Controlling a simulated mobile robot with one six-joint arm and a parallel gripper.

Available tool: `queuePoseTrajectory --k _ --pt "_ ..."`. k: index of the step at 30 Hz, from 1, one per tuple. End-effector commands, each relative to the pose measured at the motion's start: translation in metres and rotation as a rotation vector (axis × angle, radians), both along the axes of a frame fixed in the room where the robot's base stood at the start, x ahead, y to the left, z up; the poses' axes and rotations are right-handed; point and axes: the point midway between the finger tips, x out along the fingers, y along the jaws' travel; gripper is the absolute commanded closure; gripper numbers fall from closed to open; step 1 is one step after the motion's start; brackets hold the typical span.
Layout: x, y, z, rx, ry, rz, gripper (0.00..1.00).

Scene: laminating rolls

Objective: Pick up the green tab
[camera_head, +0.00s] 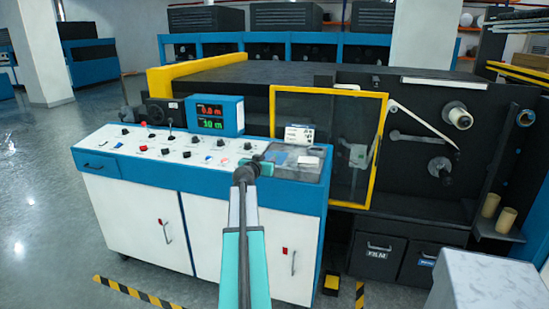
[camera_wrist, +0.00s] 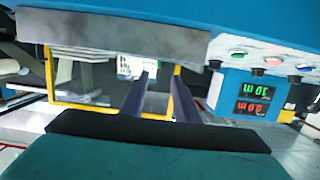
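I cannot make out a green tab for certain in either view. My gripper (camera_head: 262,165) is over the right part of the control console (camera_head: 200,157), beside a shallow tray (camera_head: 308,172) with papers and small items. In the wrist view, which is upside down, the two dark fingers of my gripper (camera_wrist: 160,77) stand apart with nothing visible between them. A small white labelled box (camera_head: 299,134) stands behind the tray; it also shows in the wrist view (camera_wrist: 130,66), near one fingertip.
A display (camera_head: 216,115) with red and green digits stands on the console. A yellow-framed guard door (camera_head: 384,130) is behind the tray. The console has several knobs and buttons, including a green button (camera_wrist: 236,52). Open floor (camera_head: 40,200) lies at the left.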

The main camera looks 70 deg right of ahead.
Motion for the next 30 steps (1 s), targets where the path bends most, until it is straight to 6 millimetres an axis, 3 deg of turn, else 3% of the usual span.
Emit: queuePoseTrajectory --k 6,20,30 --pt "0.001 -0.014 -0.003 0.001 -0.001 -0.001 0.72" --pt "0.000 -0.016 -0.003 0.000 0.000 0.000 0.72" --pt "-0.002 -0.042 -0.008 0.001 0.001 -0.002 0.72"
